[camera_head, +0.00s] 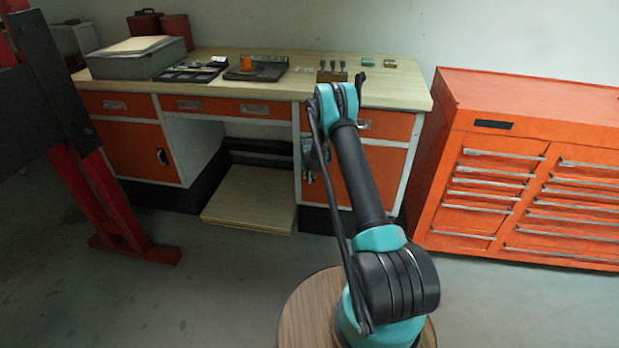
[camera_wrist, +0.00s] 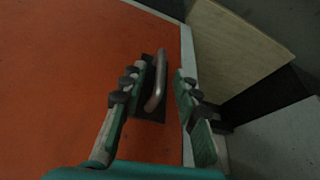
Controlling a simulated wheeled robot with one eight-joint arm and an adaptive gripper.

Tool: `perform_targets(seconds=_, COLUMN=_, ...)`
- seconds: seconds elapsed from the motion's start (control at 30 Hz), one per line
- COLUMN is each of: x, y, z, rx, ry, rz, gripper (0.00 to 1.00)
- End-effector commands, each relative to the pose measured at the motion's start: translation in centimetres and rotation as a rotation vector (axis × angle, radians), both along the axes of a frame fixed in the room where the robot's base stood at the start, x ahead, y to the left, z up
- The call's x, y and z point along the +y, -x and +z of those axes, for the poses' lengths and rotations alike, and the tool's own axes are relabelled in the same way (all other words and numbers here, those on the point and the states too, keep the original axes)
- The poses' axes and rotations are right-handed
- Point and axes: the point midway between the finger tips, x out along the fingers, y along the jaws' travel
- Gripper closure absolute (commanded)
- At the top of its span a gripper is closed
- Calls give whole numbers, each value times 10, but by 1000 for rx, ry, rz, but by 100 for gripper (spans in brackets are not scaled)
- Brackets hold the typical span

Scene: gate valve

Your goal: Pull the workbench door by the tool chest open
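The orange workbench door (camera_head: 381,178) by the tool chest is shut, under a drawer at the right end of the workbench. My arm hides part of it. In the wrist view the orange door panel (camera_wrist: 75,60) fills the left side. Its metal bar handle (camera_wrist: 158,80) sits on a dark plate near the door's edge. My gripper (camera_wrist: 162,72) is open, with one finger on each side of the handle and a clear gap on the right. I cannot tell whether the left finger touches it. In the head view my gripper (camera_head: 311,165) is partly hidden at the door's left edge.
The orange tool chest (camera_head: 520,170) stands just right of the workbench. The workbench top (camera_head: 410,90) holds boxes, trays and small tools. A low wooden platform (camera_head: 250,198) is left of the door. A red and black frame (camera_head: 108,200) stands at left. Grey floor lies open in front.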

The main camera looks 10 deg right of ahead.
Motion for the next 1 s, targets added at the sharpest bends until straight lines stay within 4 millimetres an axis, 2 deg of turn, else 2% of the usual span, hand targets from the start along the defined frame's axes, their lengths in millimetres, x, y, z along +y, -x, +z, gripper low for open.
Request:
perform_targets(seconds=0.2, x=-1, y=-7, z=-17, rx=0, ry=0, rz=0, gripper=69)
perform_targets(seconds=0.57, x=-1, y=-8, z=-21, rx=0, ry=0, rz=0, gripper=69)
perform_targets(seconds=0.8, x=-1, y=-8, z=-21, rx=0, ry=0, rz=0, gripper=98)
perform_targets(seconds=1.0, x=-1, y=-8, z=-20, rx=0, ry=0, rz=0, gripper=100)
